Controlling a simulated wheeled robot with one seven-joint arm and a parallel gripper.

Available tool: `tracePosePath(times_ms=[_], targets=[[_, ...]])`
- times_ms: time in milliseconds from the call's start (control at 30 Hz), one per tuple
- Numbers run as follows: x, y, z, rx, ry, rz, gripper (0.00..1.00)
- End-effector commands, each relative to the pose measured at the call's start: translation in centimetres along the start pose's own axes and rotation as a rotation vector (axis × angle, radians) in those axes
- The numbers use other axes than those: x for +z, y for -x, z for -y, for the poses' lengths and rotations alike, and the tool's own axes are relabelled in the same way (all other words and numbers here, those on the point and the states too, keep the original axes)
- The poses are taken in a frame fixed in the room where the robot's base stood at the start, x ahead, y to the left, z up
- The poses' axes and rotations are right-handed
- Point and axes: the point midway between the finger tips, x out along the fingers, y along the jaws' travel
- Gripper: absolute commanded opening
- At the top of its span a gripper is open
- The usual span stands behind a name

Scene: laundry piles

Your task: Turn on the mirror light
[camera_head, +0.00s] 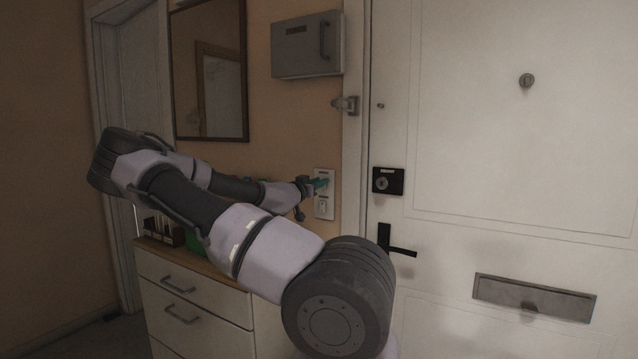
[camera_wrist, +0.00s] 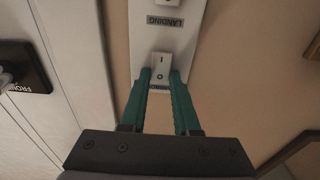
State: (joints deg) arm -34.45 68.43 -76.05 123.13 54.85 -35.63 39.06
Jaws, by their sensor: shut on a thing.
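The white switch plate (camera_head: 324,212) is on the wall left of the door; it also fills the upper middle of the wrist view (camera_wrist: 143,40). My gripper (camera_head: 318,184) is at the plate's upper part. In the wrist view my gripper (camera_wrist: 160,77) has its two teal fingers close around a rocker switch (camera_wrist: 162,66) marked I and O, one finger on each side. The label at this rocker is partly hidden by the fingers. Another switch lies beyond it, with a label reading LANDING (camera_wrist: 165,21). The mirror (camera_head: 208,70) hangs left of the plate.
The white door (camera_head: 500,150) has a black lock (camera_head: 388,181), a black handle (camera_head: 400,250) and a letter slot (camera_head: 535,298). A grey box (camera_head: 307,45) hangs above the plate. A drawer cabinet (camera_head: 195,300) stands below my arm. The room is dim.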

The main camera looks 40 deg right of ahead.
Motion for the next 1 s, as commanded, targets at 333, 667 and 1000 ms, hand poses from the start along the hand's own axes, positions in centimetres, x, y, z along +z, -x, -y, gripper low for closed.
tracePosePath(times_ms=[333,667,1000], targets=[[0.47,0.15,0.01,-0.002,0.004,-0.176,0.00],[0.49,0.21,-0.01,-0.002,0.000,-0.198,0.00],[0.50,0.21,-0.01,-0.002,0.000,-0.197,0.60]])
